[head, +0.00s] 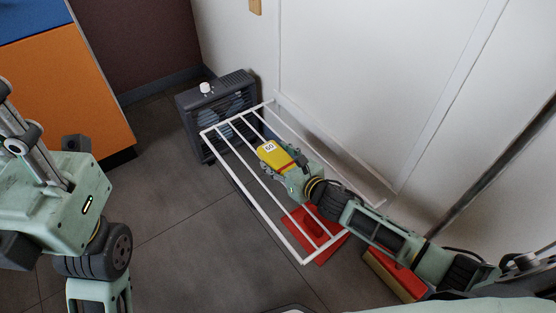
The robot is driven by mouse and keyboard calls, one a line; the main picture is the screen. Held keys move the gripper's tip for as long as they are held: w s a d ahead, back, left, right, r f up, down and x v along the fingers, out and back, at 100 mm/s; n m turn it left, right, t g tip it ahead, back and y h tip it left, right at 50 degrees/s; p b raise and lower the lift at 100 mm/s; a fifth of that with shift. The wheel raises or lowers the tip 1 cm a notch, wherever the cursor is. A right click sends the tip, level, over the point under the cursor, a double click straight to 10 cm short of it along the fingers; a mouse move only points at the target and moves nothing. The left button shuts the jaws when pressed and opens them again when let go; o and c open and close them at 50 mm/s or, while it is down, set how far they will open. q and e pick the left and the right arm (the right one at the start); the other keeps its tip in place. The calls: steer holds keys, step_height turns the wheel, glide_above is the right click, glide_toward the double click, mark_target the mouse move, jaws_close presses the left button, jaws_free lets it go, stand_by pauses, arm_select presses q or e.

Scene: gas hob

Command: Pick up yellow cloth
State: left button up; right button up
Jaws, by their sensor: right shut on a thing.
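The yellow cloth (273,154) shows in the head view as a small yellow piece with a white label reading 60. It is at the tip of my right gripper (274,170), over the bars of a white rack (239,159). The right gripper is shut on it; the fingers are partly hidden by the wrist and the yellow piece. Whether the cloth touches the rack, I cannot tell. My left arm is at the left side, but its gripper does not show.
A dark grey fan-like box (190,114) stands behind the rack by the white wall. A red object (326,256) lies under the rack's near end. Another red and wooden piece (385,276) is at the lower right. An orange cabinet (70,95) stands at left. The grey floor between is clear.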

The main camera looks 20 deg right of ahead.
steer(key=c, duration=0.5)
